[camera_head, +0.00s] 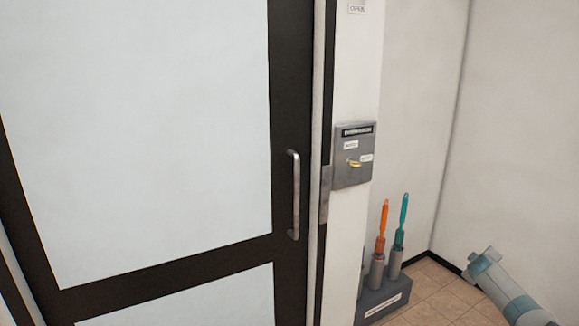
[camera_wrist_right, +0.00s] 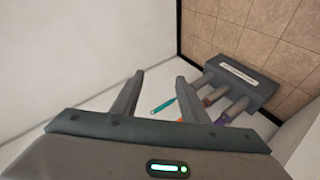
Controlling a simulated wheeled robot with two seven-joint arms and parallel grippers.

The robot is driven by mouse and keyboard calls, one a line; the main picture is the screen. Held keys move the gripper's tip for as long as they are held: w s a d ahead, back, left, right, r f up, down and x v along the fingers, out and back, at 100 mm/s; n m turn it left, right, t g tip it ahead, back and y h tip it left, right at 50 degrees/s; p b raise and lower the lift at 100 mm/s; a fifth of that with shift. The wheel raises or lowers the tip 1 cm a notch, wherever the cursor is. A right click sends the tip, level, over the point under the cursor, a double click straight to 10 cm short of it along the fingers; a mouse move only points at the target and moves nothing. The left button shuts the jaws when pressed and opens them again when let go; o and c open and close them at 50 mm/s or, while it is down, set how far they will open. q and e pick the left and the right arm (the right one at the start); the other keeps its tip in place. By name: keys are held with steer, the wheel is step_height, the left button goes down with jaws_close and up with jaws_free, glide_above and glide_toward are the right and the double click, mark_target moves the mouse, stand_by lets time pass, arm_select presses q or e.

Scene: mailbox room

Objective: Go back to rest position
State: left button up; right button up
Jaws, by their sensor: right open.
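My right gripper (camera_wrist_right: 159,76) shows in the right wrist view with its two fingers spread apart and nothing between them. Beyond the fingertips are the white wall and the tool rack. In the head view, part of my right arm (camera_head: 505,293) comes in at the lower right corner, clear of the door and the rack. My left gripper does not show in either view.
A dark-framed door (camera_head: 290,100) with a metal handle (camera_head: 294,195) fills the left. A grey rack (camera_head: 385,301) holds orange (camera_head: 383,222) and teal (camera_head: 402,220) tools. Tiled floor (camera_head: 440,292) lies right.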

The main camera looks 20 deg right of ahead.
steer(key=s+a+f+n+g+y, duration=0.1)
steer(key=s+a+f+n+y, duration=0.15)
steer(key=s+f, duration=1.3)
steer(key=s+a+f+n+g+y, duration=0.1)
steer(key=s+a+f+n, duration=0.25)
steer(key=s+f, duration=1.15)
steer(key=s+a+f+m+y, duration=0.1)
steer(key=s+a+f, duration=0.2)
steer(key=a+f, duration=0.5)
steer(key=s+a+f+y, duration=0.1)
steer(key=s+a+f, duration=0.3)
steer(key=a, duration=0.8)
steer(key=s+a+f+m+y, duration=0.1)
steer(key=s+a+f+y, duration=0.15)
steer(key=a+f, duration=0.55)
steer(key=s+a+f+m+y, duration=0.1)
steer(key=a+f, duration=0.1)
steer(key=a, duration=1.8)
steer(key=s+a+f+y, duration=0.1)
steer(key=a+f+y, duration=0.1)
steer(key=a, duration=1.8)
steer(key=shift+s+f+m+g, duration=0.35)
steer(key=shift+f+m+g, duration=0.05)
steer(key=shift+f, duration=0.4)
